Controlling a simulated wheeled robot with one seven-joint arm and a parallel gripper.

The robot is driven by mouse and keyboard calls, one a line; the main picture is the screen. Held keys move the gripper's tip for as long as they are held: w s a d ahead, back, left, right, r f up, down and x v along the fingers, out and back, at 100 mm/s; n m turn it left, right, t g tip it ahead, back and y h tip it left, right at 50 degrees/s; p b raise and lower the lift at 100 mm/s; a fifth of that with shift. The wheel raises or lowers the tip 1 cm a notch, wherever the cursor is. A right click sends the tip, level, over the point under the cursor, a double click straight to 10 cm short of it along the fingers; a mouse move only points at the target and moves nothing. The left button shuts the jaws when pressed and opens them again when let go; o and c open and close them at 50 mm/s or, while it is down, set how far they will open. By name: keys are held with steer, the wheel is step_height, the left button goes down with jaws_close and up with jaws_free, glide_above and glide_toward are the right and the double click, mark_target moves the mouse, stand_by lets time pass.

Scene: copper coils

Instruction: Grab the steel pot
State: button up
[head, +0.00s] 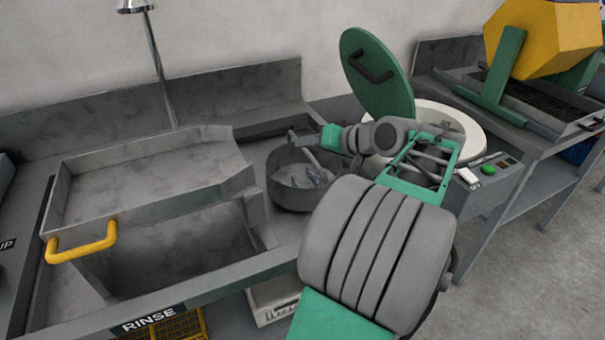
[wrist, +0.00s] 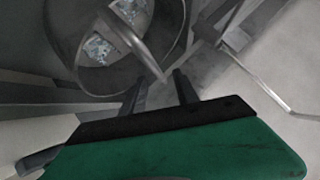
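The steel pot (head: 290,196) is a round, dark grey vessel on the bench, right of the sink, with small bright bits inside. In the wrist view the pot (wrist: 92,78) fills the top, and its strap handle (wrist: 148,55) arches across the opening. My gripper (head: 298,138) reaches in from the right over the pot's far rim. In the wrist view my gripper (wrist: 160,78) is open, with two dark fingers apart. The handle's near end appears between or just beyond the fingertips; contact is not clear. My arm covers the pot's right side in the head view.
A sink with a sliding tray (head: 150,185) and yellow handle (head: 82,242) lies to the left. A white round tub (head: 455,122) with a raised green lid (head: 377,75) stands behind my arm. A yellow drum (head: 545,38) is at the far right.

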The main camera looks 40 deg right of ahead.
steer(key=x, duration=0.6)
steer(key=shift+a+f+b, duration=0.25)
steer(key=shift+f+b, duration=0.05)
steer(key=shift+b, duration=0.15)
steer(key=shift+s+d, duration=0.1)
steer(key=shift+s, duration=0.05)
jaws_close()
steer(key=shift+r, duration=0.1)
stand_by(0.5)
